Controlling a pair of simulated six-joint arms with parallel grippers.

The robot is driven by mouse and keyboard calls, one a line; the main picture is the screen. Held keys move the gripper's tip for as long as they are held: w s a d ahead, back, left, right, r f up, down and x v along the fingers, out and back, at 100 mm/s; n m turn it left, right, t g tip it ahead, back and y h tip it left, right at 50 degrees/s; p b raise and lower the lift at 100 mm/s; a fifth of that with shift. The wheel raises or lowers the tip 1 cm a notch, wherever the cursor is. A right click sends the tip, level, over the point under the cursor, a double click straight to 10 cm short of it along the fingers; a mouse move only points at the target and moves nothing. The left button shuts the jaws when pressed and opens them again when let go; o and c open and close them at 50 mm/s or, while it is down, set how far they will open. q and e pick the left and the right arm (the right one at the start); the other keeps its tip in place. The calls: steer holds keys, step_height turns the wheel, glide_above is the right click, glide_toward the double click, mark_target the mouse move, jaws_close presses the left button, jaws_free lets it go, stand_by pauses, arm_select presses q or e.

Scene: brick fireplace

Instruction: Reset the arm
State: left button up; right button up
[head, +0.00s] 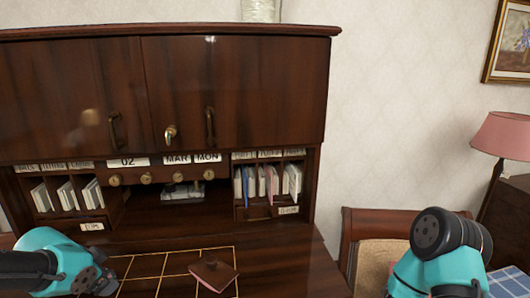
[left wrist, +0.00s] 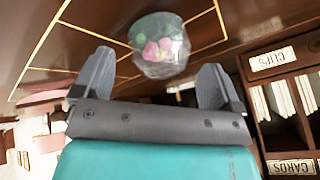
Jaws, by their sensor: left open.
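My left arm comes in low at the left of the head view, and its gripper end (head: 103,283) is over the desk's gold-lined surface. In the left wrist view my left gripper (left wrist: 156,68) has its two grey fingers spread wide with nothing between them. A clear round glass piece with pink and green inside (left wrist: 160,46) lies beyond the fingertips, apart from them. My right arm (head: 445,255) shows only as a teal and black joint at the lower right; its gripper is out of the picture.
A dark wooden desk hutch (head: 230,95) stands at the back, with letter slots and a key in its door. A chair (head: 375,228) and a pink lamp (head: 503,135) are at right.

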arm_select(q)
steer(key=v, duration=1.2)
steer(key=x, duration=1.3)
steer(key=shift+s+f, duration=0.1)
step_height(320, 180, up, 9)
steer(key=shift+f, duration=0.2)
steer(key=shift+d, duration=0.1)
stand_by(0.9)
